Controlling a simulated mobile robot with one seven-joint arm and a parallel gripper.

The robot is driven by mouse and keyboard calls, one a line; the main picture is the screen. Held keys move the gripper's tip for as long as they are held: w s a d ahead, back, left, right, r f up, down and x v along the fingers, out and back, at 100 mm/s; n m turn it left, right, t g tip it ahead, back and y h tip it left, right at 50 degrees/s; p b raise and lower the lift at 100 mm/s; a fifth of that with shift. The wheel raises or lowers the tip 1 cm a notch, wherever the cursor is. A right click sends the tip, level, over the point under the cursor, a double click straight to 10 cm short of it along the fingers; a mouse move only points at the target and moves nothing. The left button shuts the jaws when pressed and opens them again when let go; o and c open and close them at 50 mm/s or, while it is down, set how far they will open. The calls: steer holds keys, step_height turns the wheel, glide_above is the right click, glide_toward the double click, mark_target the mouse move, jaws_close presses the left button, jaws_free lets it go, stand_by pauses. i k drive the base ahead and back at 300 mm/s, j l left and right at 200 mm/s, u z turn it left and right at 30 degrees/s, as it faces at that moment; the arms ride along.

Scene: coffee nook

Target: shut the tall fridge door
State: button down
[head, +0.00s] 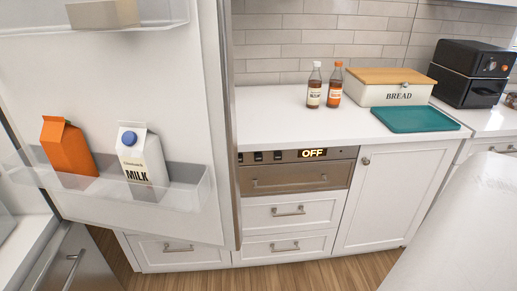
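The tall fridge door (115,95) stands wide open and fills the left of the head view, its white inner face toward me. Its free edge (225,120) is near the middle left, in front of the counter and drawers. A clear door bin (100,188) holds an orange carton (68,147) and a white milk carton (143,160). An upper bin (40,18) holds a beige box (103,14). The door's outer face and handle are hidden. Part of the fridge interior shows at the far left edge. My gripper is not in view.
A white counter (285,125) behind the door holds two bottles (314,85), a bread box (385,92), a teal board (415,119) and a black appliance (470,72). Drawers (288,211) and an oven panel (295,172) below are shut. Wooden floor (340,270) shows clear in front.

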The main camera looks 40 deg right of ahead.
mark_target(171, 71)
steer(key=z, duration=1.2)
steer(key=j+z, duration=0.25)
steer(key=i+z, duration=0.1)
steer(key=z, duration=0.2)
steer(key=i+j, duration=0.1)
steer(key=j, duration=0.25)
